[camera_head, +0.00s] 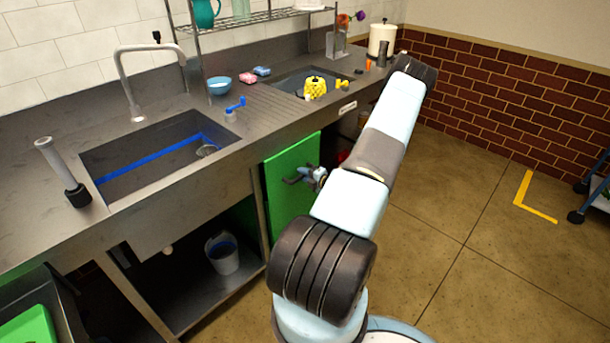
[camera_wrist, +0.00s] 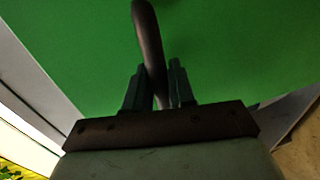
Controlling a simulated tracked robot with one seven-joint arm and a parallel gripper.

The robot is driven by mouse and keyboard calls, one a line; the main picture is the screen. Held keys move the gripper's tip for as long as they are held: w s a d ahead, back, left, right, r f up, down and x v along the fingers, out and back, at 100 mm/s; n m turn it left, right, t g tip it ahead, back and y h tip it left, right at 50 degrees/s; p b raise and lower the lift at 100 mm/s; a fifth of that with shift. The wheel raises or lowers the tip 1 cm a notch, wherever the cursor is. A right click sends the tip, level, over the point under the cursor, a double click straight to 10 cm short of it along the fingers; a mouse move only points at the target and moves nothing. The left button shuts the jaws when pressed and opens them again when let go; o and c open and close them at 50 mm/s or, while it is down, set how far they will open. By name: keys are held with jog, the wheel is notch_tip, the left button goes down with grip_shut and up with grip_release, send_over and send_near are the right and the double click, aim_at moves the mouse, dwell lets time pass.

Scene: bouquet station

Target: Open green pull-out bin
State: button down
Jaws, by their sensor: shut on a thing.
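The green pull-out bin front (camera_head: 283,190) stands upright under the counter, right of the open shelf bay. In the head view I cannot tell whether it stands out from the counter. My gripper (camera_head: 307,177) is at its face, partly hidden by my arm. In the wrist view the green front (camera_wrist: 80,50) fills most of the picture. A dark curved handle (camera_wrist: 148,35) comes down between the two fingers of my gripper (camera_wrist: 159,85), which is shut on it. The handle's far end is out of view.
The steel counter (camera_head: 255,130) with two sinks runs above the green front. A bucket (camera_head: 222,253) sits on the low shelf to the left. The tiled floor (camera_head: 440,220) to the right is clear up to a blue cart (camera_head: 597,195).

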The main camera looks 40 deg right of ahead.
jog(key=shift+s+d+f, duration=0.1)
jog(key=shift+s+f, duration=0.05)
jog(key=shift+s, duration=0.3)
jog(key=f+v, duration=0.3)
jog(key=v, duration=1.2)
jog(key=s+a+f+v, duration=0.1)
jog(key=f+v, duration=0.2)
jog(key=v, duration=1.3)
jog(key=shift+s+f, duration=0.2)
jog(key=shift+s, duration=0.35)
jog(key=shift+a, duration=0.1)
jog(key=c, duration=1.3)
grip_release()
jog(key=shift+o, duration=1)
jog(key=shift+r, duration=0.1)
jog(key=v, duration=1.3)
jog(key=shift+s, duration=0.35)
